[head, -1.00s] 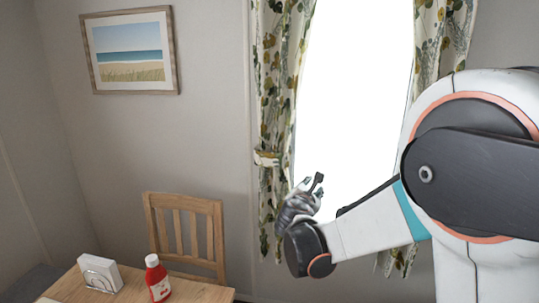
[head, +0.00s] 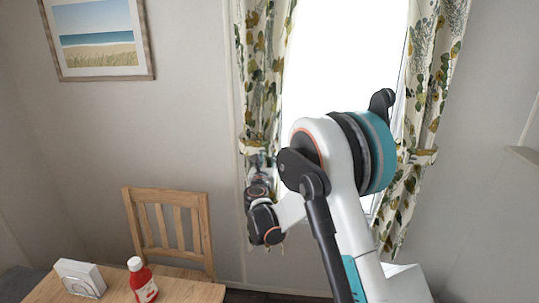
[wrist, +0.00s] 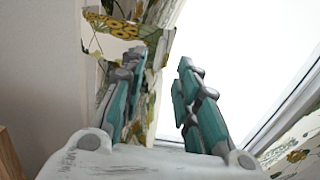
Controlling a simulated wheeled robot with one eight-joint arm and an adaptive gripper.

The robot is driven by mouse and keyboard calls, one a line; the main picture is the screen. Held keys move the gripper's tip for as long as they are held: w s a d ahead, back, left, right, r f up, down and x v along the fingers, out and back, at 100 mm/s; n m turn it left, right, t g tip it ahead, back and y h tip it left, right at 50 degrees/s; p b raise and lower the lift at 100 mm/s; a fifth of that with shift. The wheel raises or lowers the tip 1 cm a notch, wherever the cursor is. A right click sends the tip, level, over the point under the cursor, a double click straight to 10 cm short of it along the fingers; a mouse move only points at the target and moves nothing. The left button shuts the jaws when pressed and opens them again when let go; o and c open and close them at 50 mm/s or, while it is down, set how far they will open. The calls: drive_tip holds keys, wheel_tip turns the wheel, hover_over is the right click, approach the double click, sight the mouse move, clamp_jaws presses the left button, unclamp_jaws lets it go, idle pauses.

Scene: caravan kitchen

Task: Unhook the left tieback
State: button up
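The left curtain (head: 262,85) hangs at the left side of the bright window. The left tieback (head: 249,146) is a patterned band around this curtain at about mid-height, partly hidden by my gripper. In the wrist view the tieback (wrist: 112,42) shows as a patterned band with a pale edge, at upper left beyond the left finger. My gripper (head: 259,162) is in front of the curtain, just below the band. In the wrist view my gripper (wrist: 168,56) is open, with nothing clearly held between its fingers. I cannot tell whether a finger touches the band. The hook is not visible.
The right curtain (head: 428,80) has its own tieback (head: 424,157). A wooden chair (head: 170,232) and a table (head: 205,292) with a red bottle (head: 143,283) and a white napkin holder (head: 80,278) stand at lower left. A picture (head: 100,38) hangs on the wall.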

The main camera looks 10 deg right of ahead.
sight(270, 152)
drive_tip(key=b+x, duration=0.1)
drive_tip(key=x, duration=0.6)
drive_tip(key=shift+w+d, duration=0.1)
drive_tip(key=shift+w, duration=0.15)
clamp_jaws()
